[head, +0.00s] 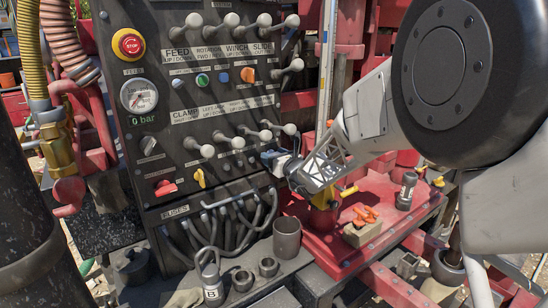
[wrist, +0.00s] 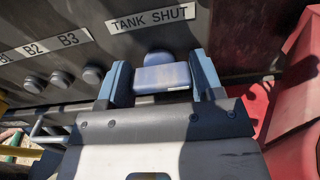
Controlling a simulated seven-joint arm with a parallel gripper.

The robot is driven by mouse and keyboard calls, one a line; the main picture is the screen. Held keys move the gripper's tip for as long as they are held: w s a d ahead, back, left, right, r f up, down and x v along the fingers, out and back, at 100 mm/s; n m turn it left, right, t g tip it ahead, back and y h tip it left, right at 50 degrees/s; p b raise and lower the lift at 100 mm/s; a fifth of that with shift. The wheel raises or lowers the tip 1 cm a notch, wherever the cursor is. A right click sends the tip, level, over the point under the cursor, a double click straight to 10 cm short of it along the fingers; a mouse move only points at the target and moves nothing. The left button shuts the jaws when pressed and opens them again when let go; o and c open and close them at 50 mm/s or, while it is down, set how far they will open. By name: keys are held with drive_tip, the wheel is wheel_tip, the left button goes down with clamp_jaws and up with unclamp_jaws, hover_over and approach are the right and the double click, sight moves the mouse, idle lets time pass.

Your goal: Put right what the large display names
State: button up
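My gripper (head: 286,165) is at the lower right of the dark control panel (head: 128,85), in front of its face. In the wrist view my gripper (wrist: 160,80) has its two blue-grey fingers wide apart, one on each side of a blue-grey block-like handle (wrist: 162,78) below the "TANK SHUT" label (wrist: 152,18). The handle nearly fills the space between the fingers; whether they press on it is unclear. A round gauge (head: 139,96) on the panel has a small readout, "0 bar" (head: 143,120). I see no large display with a readable message.
Levers (head: 194,20), coloured buttons and a red stop button (head: 128,44) crowd the panel. Fuse cables (head: 235,215) hang below. A red bench (head: 340,245) at right carries a dark cylinder (head: 407,190) and orange-handled item (head: 366,215). Cups (head: 286,238) stand on the front ledge.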

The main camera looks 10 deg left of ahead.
drive_tip(key=o, duration=0.4)
drive_tip(key=shift+c, duration=0.2)
drive_tip(key=v, duration=0.7)
drive_tip(key=shift+s+d, duration=0.3)
drive_tip(key=shift+r, duration=0.1)
drive_tip(key=s+d+r+n+g, duration=0.2)
drive_tip(key=s+n+g, duration=0.1)
drive_tip(key=s+n, duration=0.3)
drive_tip(key=s+d+r+n+g+h, duration=0.1)
drive_tip(key=s+d+r+n+g, duration=0.2)
drive_tip(key=s, duration=0.6)
drive_tip(key=s+d+r+n+g, duration=0.1)
drive_tip(key=s+d+n+g, duration=0.15)
drive_tip(key=s+n, duration=0.4)
drive_tip(key=s+d+f+n+g+h, duration=0.1)
drive_tip(key=s+d+n+h, duration=0.4)
drive_tip(key=s+d, duration=0.5)
drive_tip(key=s+d+f+n+h, duration=0.2)
drive_tip(key=s+d+n+h, duration=0.4)
drive_tip(key=s+d, duration=0.4)
drive_tip(key=s+h, duration=0.1)
drive_tip(key=s, duration=0.3)
drive_tip(key=shift+s+d+f+g, duration=0.2)
drive_tip(key=shift+d+f+g, duration=0.05)
drive_tip(key=shift+d+g, duration=0.15)
